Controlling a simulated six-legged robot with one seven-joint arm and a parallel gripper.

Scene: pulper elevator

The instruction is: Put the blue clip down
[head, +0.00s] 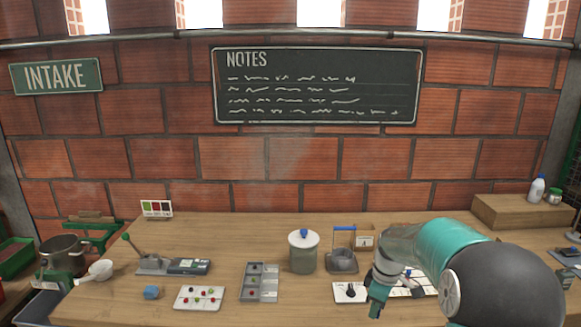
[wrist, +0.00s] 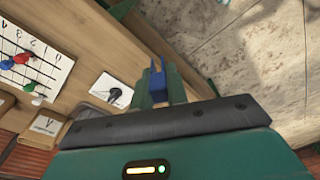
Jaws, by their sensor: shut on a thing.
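The blue clip (wrist: 157,80) is between the fingers of my gripper (wrist: 158,74) in the wrist view, and the fingers are shut on it. In the head view my gripper (head: 378,298) reaches down at the table's front edge, between a white card with a black knob (head: 350,292) and a white board (head: 418,284) partly hidden by my arm. The clip cannot be made out in the head view. In the wrist view the knobbed card (wrist: 108,90) lies left of the fingers, and the lined white board (wrist: 40,62) with coloured pieces lies farther left.
The wooden table (head: 225,232) also holds a lidded jar (head: 304,254), a grey tray (head: 260,296), a card with red and green dots (head: 199,298) and a small blue lump (head: 152,292). The concrete floor (wrist: 250,50) shows beyond the table edge.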

